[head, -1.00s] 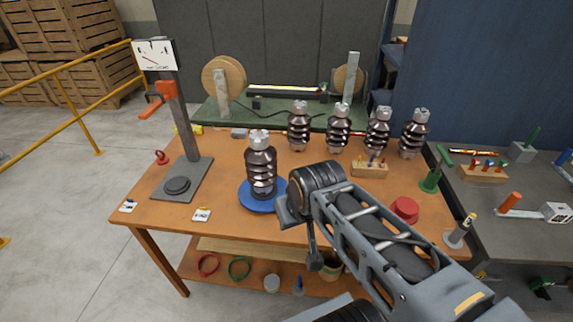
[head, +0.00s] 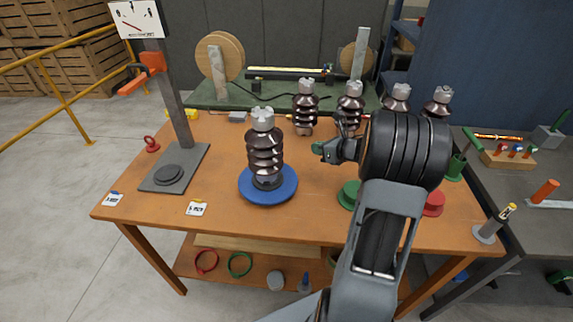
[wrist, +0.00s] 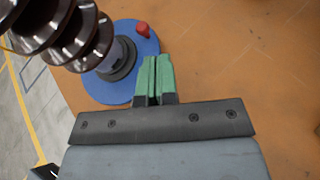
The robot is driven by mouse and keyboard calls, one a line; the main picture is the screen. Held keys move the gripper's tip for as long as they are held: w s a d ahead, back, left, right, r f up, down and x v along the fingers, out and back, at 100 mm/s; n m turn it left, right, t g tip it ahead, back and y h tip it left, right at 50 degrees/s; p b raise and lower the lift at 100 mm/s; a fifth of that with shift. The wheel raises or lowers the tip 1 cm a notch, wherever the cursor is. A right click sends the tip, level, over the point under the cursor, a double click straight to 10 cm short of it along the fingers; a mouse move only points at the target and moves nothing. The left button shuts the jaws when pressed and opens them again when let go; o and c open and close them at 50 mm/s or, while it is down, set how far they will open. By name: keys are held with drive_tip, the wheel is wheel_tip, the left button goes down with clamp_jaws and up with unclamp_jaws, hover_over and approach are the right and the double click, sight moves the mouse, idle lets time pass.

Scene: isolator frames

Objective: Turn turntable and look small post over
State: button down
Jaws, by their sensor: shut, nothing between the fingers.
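The blue turntable (head: 268,197) lies on the wooden table, left of centre. One brown ribbed post (head: 264,150) with a grey top stands upright on it. In the wrist view the blue disc (wrist: 143,45) fills the upper left, with the post's ribs (wrist: 60,28) at the corner. A small red peg (wrist: 143,30) shows at the disc's edge. My gripper (head: 318,149) is to the right of the post, apart from it. Its green fingers (wrist: 152,75) are shut and empty; in the wrist view they overlap the disc's right edge, contact unclear.
Several similar posts (head: 305,108) stand at the back of the table. A gauge stand (head: 175,170) is at the left. Green (head: 349,194) and red (head: 434,204) round pieces sit by my arm. The front middle of the table is clear.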

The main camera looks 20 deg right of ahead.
sight(286, 167)
wheel_tip(286, 167, down, 4)
drive_tip(key=s+n+g+y, duration=0.1)
drive_tip(key=s+n+y, duration=0.1)
drive_tip(key=n, duration=0.2)
drive_tip(key=shift+y, duration=0.3)
drive_tip(key=p+x, duration=0.1)
drive_tip(key=x, duration=0.3)
drive_tip(key=p+x, duration=0.1)
drive_tip(key=x, duration=0.4)
drive_tip(key=r+p+x, duration=0.1)
drive_tip(key=x, duration=0.3)
drive_tip(key=shift+w+a+f, duration=0.1)
drive_tip(key=shift+w+a, duration=0.15)
drive_tip(key=shift+a, duration=0.1)
